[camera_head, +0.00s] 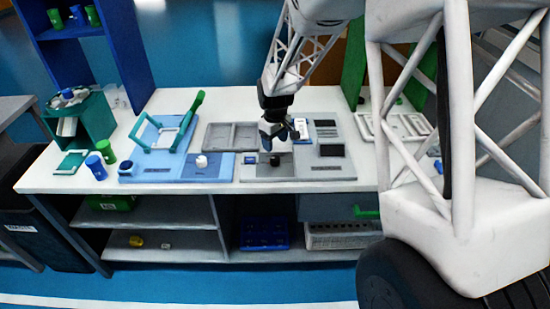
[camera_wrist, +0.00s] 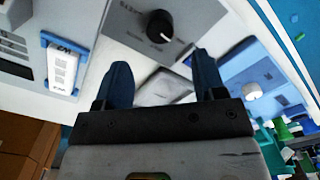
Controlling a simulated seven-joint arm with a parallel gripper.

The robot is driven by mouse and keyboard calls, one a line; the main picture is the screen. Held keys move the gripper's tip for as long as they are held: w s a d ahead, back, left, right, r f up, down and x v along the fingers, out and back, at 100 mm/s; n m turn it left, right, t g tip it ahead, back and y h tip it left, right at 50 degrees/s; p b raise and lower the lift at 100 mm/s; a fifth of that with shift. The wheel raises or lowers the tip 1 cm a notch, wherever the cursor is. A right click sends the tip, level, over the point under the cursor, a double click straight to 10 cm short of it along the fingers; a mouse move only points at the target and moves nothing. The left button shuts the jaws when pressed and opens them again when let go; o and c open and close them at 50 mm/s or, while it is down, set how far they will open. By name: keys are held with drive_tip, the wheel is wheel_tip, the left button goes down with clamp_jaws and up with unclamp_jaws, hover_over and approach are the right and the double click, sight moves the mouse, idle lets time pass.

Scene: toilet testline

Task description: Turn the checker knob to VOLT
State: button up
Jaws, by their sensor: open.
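The checker knob (camera_wrist: 160,26) is a round black dial with a light pointer mark on a grey panel. Lettering surrounds it in the wrist view, but I cannot read which setting it points to. In the head view the knob (camera_head: 274,160) is a small dark spot on the grey checker (camera_head: 262,171), just below my gripper. My gripper (camera_head: 282,138) is open and empty above the checker. In the wrist view its two dark blue fingers (camera_wrist: 163,80) are spread apart, with the knob beyond their tips and not between them.
A blue fixture with a white knob (camera_head: 201,161) stands left of the checker. A blue-ended module with a white label (camera_wrist: 63,70) sits beside the panel. Blue (camera_head: 95,167) and green cups stand further left. The white bench front edge (camera_head: 200,188) is clear.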

sight(275, 158)
drive_tip(key=shift+f, duration=0.15)
drive_tip(key=shift+f, duration=3.75)
drive_tip(key=c, duration=0.9)
